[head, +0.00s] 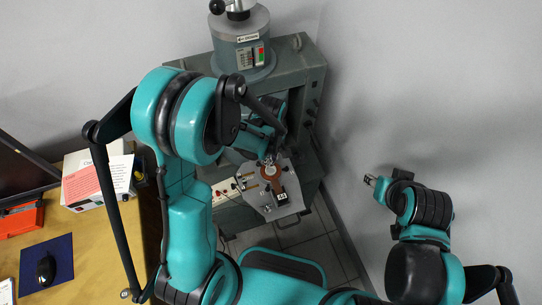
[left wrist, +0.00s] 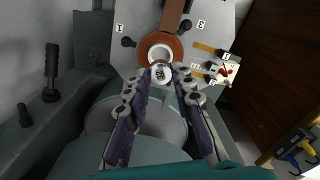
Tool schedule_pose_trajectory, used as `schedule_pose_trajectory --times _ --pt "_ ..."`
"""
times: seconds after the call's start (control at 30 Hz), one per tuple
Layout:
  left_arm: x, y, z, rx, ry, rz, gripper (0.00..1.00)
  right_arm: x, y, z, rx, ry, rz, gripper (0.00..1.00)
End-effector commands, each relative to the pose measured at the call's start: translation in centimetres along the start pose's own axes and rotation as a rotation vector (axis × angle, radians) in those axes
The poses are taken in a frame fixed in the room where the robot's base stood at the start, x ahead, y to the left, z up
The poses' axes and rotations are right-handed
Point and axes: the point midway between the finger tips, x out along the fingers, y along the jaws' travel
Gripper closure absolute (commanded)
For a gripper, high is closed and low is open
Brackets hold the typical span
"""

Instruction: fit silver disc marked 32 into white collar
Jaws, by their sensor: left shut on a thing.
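The silver disc marked 32 (left wrist: 161,75) is between the fingertips of my left gripper (left wrist: 161,78), which is shut on it. In the left wrist view the disc overlaps the near edge of the white collar (left wrist: 160,45); I cannot tell its height above it. The collar sits inside a copper-brown ring on a grey plate (left wrist: 135,30). In the head view the collar (head: 271,171) is small, and my left gripper (head: 268,160) is at its far edge; the disc is not clear there. My right gripper (head: 371,181) is far to the right, its jaws too small to judge.
The plate is on the front of a grey cabinet machine (head: 310,75) with a round column on top. A white terminal strip (head: 226,190) with red plugs is left of it. A wooden desk (head: 90,235) stands at left. Grey walls are behind and at right.

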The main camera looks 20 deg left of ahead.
Motion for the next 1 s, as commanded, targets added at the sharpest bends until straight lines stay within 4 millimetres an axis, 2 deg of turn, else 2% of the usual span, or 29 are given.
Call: schedule_pose_trajectory --times 0.27,0.73,1.0 --pt "0.6 0.0 0.1 0.005 0.0 -0.001 1.0 0.7 0.0 0.5 0.0 0.0 0.0 0.6" --pt "4.1 0.0 0.1 0.005 0.0 0.0 1.0 3.4 0.0 2.5 0.0 0.0 0.0 0.6" --pt "4.5 0.0 0.1 0.005 0.0 0.0 1.0 3.7 0.0 2.6 0.0 0.0 0.0 0.6"
